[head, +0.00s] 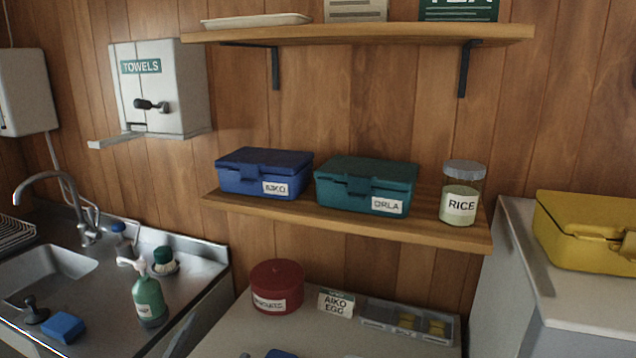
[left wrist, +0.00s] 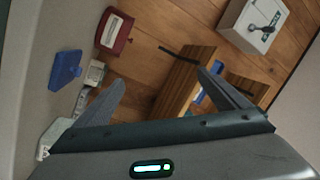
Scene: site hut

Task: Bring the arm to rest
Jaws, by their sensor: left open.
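My left gripper (left wrist: 163,88) shows in the left wrist view with its two dark fingers spread wide apart. Nothing is between the fingers. Past them is the wood-panelled wall with a wooden shelf. I cannot make out the left gripper in the head view, and my right gripper shows in neither view.
A wooden shelf (head: 350,217) holds a blue box (head: 235,177), a teal box (head: 345,185) and a rice jar (head: 462,195). Below are a red tin (head: 277,287), a card (head: 336,302) and a clear tray (head: 380,330). A towel dispenser (head: 180,85) hangs left, above the sink.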

